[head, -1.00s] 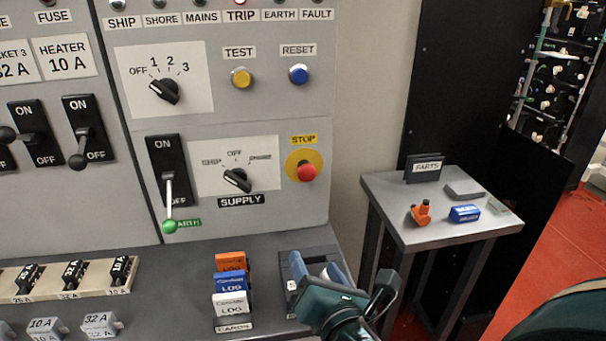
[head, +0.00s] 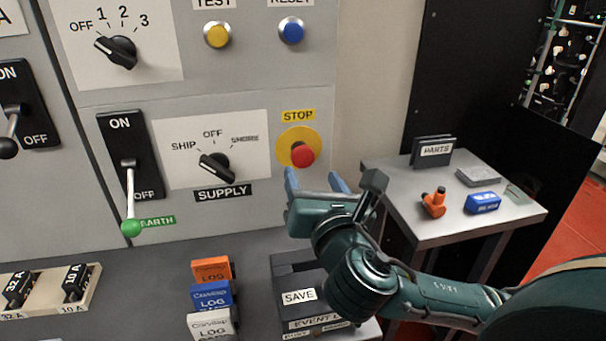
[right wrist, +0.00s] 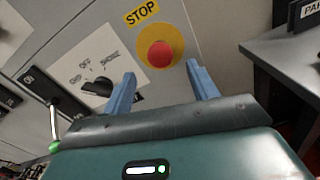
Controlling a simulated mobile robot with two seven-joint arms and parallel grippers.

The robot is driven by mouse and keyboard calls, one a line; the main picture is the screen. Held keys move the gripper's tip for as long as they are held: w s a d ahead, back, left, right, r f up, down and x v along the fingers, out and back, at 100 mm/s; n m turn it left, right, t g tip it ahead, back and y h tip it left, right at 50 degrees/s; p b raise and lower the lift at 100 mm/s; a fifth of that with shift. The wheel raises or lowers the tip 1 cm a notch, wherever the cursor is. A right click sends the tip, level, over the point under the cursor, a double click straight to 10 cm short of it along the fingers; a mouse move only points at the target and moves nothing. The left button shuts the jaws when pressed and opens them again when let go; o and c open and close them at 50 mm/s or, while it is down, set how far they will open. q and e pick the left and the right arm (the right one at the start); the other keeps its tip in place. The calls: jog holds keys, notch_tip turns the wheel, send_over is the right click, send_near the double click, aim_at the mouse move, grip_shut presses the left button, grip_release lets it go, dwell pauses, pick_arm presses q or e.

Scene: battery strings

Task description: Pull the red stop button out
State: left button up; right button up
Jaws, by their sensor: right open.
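The red stop button (head: 302,155) sits on a round yellow plate (head: 284,141) under a yellow STOP label (head: 298,115) on the grey panel. My right gripper (head: 316,177) is open and empty, just below and in front of the button. In the right wrist view the red button (right wrist: 159,54) shows beyond and between the two blue fingers of the gripper (right wrist: 159,78). The fingers look apart from the button. My left gripper is not in view.
Left of the button are the SUPPLY switch (head: 216,168) and a green-knobbed EARTH lever (head: 130,196). Below stand LOG cards (head: 211,296) and a SAVE box (head: 298,297). A side table (head: 440,226) with several small items stands at the right.

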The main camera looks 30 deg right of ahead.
aim_at(304, 159)
jog(key=p+x, duration=0.1)
jog(key=x, duration=0.6)
jog(key=shift+w, duration=0.1)
jog(key=shift+w+d, duration=0.1)
jog(key=shift+w, duration=0.3)
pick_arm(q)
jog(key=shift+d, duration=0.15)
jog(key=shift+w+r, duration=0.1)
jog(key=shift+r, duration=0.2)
pick_arm(e)
grip_shut()
